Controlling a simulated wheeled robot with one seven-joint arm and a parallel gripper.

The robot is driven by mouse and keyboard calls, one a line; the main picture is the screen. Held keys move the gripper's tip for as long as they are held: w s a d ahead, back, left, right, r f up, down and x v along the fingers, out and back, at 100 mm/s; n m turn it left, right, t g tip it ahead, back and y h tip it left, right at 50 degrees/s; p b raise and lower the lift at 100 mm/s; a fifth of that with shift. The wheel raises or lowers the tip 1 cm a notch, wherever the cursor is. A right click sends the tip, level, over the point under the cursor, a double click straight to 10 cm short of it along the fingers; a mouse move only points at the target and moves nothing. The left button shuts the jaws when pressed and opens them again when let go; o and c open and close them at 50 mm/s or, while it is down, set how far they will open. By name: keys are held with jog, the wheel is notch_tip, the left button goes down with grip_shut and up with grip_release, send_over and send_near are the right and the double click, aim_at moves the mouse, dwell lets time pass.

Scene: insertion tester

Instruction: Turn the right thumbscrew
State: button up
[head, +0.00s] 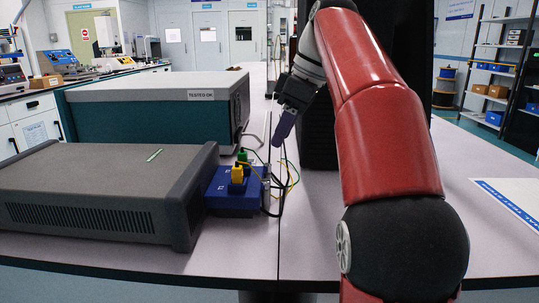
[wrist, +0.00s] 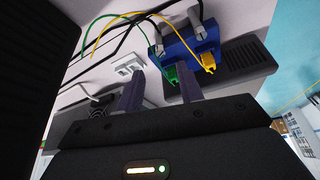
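A blue connector block (head: 235,197) stands at the right end of a grey instrument box. It carries a yellow plug (head: 238,176) and a green plug (head: 243,157). In the wrist view the blue block (wrist: 178,47) shows two grey cylindrical thumbscrews, one at its left (wrist: 157,48) and one at its right (wrist: 198,30). In the head view the thumbscrews are too small and cable-covered to tell apart. My gripper (head: 280,142) is above and behind the block, pointing down. Its purple fingers (wrist: 161,76) are apart, with nothing held between them.
The grey instrument box (head: 95,190) lies left of the block, with a teal box (head: 155,112) behind it. Black, green and yellow cables (head: 283,180) loop at the block's right side. A white connector (wrist: 127,65) shows in the wrist view.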

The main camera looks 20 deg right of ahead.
aim_at(268, 165)
jog(key=b+x, duration=0.2)
jog(key=x, duration=0.4)
jog(key=shift+f, duration=0.2)
grip_shut()
